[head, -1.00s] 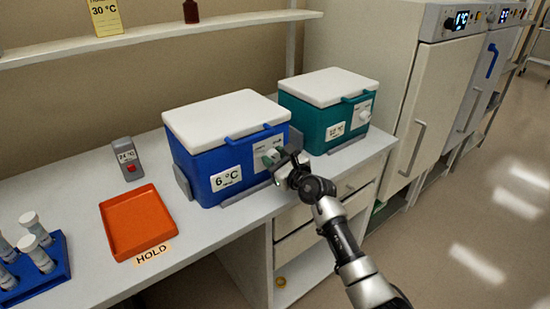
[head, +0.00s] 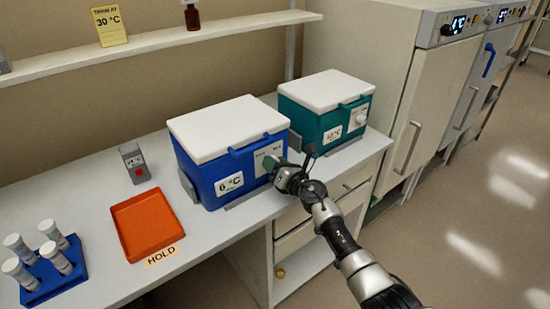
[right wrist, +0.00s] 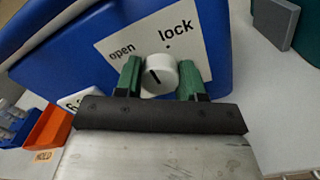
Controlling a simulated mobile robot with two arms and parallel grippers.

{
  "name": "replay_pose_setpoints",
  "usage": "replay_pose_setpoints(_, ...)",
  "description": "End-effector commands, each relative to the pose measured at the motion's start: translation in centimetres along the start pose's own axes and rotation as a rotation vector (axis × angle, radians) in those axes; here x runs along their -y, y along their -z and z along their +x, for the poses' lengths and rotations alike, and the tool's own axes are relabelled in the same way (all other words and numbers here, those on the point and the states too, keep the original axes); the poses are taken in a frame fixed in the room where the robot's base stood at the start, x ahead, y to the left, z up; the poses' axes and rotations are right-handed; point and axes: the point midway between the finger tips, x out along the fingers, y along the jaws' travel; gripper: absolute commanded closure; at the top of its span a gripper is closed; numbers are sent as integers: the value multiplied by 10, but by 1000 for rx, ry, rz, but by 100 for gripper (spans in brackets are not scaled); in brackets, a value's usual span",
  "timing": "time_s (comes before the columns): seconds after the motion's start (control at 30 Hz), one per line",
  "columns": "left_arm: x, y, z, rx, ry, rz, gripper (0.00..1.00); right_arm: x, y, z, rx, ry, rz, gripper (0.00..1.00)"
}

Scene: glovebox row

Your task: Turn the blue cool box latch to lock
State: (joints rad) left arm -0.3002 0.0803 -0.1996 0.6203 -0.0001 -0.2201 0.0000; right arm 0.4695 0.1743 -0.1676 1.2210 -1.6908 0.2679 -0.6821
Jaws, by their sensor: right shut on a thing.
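The blue cool box (head: 205,178) with a white lid (head: 228,127) stands on the bench, its lid down. Its latch is a white round knob (right wrist: 158,76) with a short black line, on a white plate (right wrist: 133,36) marked "open" at left and "lock" at right. In the right wrist view the black line slants to the upper left, towards the "open" side. My right gripper (head: 275,166) is at the box front, its green fingers (right wrist: 160,80) on either side of the knob and shut on it. In the head view the gripper hides the knob. My left gripper is not in view.
A teal cool box (head: 325,118) stands right of the blue one, close by. An orange tray (head: 125,222), a small grey device (head: 134,163) and a blue tube rack (head: 45,285) are at left. Drawers (head: 300,232) lie below the bench edge.

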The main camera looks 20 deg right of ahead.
Motion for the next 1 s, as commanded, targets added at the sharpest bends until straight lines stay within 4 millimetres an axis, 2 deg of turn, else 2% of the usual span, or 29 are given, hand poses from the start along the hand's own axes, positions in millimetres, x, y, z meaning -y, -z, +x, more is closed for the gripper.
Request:
replay_pose_setpoints(0.1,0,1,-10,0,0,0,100,0,-1,0,-3,2,112,85)
replay_pose_setpoints(0.6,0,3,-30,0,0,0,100,1,0,0,-2,2,559,85)
replay_pose_setpoints(1.0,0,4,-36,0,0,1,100,2,1,0,-2,2,760,85)
